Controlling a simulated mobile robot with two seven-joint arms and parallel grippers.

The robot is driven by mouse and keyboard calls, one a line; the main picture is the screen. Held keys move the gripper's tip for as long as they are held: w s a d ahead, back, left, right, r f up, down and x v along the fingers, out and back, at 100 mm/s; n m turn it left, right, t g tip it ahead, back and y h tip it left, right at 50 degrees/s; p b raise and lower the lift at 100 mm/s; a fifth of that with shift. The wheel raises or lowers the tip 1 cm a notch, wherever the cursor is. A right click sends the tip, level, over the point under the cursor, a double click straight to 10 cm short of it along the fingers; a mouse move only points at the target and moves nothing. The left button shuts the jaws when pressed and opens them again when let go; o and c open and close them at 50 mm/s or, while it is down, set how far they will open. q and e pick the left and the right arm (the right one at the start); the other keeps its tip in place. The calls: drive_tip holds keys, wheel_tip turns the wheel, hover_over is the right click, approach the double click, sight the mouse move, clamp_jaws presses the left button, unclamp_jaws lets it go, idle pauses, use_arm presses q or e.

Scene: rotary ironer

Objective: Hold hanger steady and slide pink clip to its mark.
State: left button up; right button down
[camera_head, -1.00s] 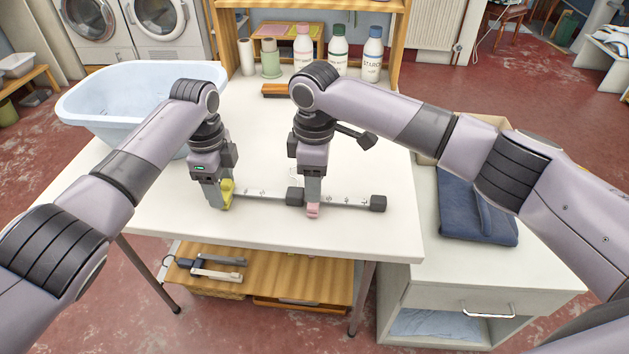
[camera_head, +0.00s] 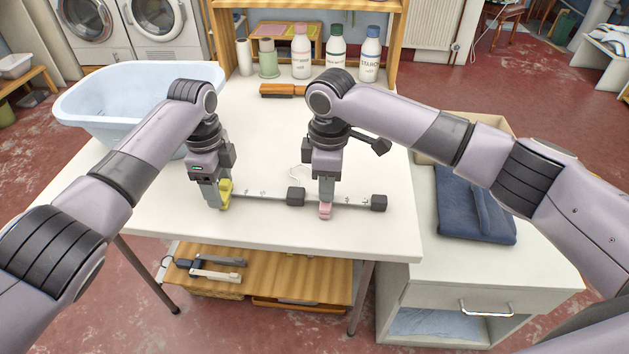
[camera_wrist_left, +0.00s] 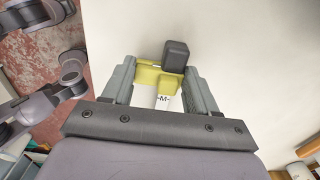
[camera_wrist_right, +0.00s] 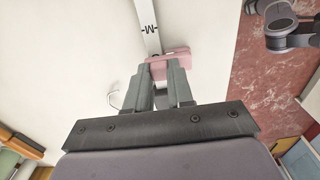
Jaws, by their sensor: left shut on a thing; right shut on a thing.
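The hanger is a thin pale bar (camera_head: 267,197) with small printed marks. It lies across the white table, with a dark block at its middle and another at its right end. My left gripper (camera_head: 219,203) is shut on the yellow clip (camera_head: 226,192) near the bar's left end; the clip also shows in the left wrist view (camera_wrist_left: 168,82). My right gripper (camera_head: 325,203) is shut on the pink clip (camera_head: 325,211), between the middle and right-end blocks. The right wrist view shows the pink clip (camera_wrist_right: 170,63) on the bar; the exact mark under it is hidden.
A pale blue basin (camera_head: 110,105) stands at the table's left. Several bottles and a wooden-backed brush (camera_head: 283,90) are at the back. A cabinet with folded dark blue cloth (camera_head: 475,205) stands at the right. The table in front of the bar is clear.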

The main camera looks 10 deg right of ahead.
drive_tip(key=shift+s+d, duration=0.2)
drive_tip(key=shift+d, duration=0.35)
drive_tip(key=shift+s+d, duration=0.15)
drive_tip(key=shift+d, duration=0.4)
drive_tip(key=c, duration=1)
unclamp_jaws()
drive_tip(key=shift+o, duration=0.2)
wheel_tip(320, 180, up, 12)
